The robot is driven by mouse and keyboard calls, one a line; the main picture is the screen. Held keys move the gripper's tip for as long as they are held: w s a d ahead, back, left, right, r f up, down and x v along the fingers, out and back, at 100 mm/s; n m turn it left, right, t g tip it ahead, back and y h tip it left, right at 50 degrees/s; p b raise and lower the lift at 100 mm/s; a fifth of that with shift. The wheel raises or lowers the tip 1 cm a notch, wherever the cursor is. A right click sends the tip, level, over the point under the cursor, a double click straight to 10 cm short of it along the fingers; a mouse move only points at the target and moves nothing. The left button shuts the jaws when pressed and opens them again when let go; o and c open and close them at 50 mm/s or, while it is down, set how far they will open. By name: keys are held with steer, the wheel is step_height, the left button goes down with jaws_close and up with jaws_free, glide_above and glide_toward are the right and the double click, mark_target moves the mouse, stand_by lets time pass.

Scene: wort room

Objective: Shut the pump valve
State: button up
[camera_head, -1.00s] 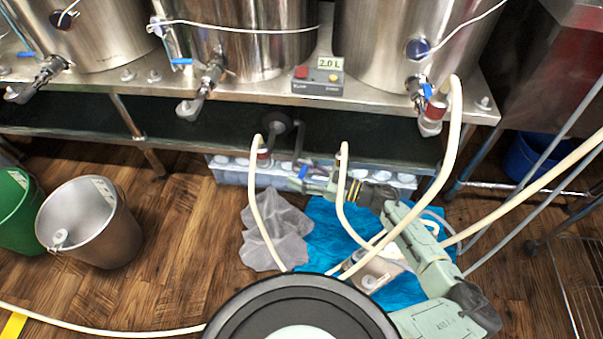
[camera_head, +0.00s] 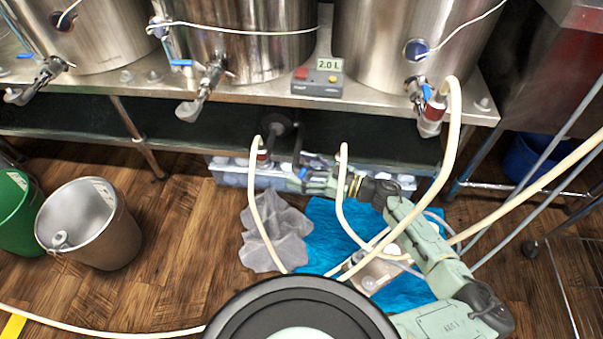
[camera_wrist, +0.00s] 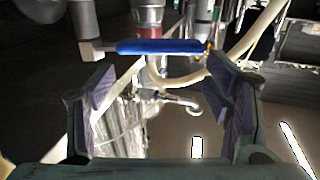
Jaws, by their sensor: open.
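The pump valve's blue lever (camera_wrist: 160,46) lies crosswise in the wrist view, just ahead of my gripper (camera_wrist: 163,95). My gripper is open, one finger at each side of the picture, with nothing between the pads. The lever appears beyond the fingertips, spanning most of the gap. In the head view my gripper (camera_head: 303,182) is under the steel bench beside the pump (camera_head: 279,122) and its pipework. A small blue bit of the lever (camera_head: 303,172) shows there, mostly hidden. I cannot tell whether a finger touches it.
A pump control box (camera_head: 318,78) reading 2.0 L sits on the bench edge (camera_head: 250,92). Pale hoses (camera_head: 262,215) loop close to my arm. A grey cloth (camera_head: 275,235) and a blue cloth (camera_head: 325,215) lie on the floor. A steel bucket (camera_head: 90,225) stands left.

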mark_target(301, 175)
step_height(301, 175, up, 7)
steer(key=shift+r, duration=0.15)
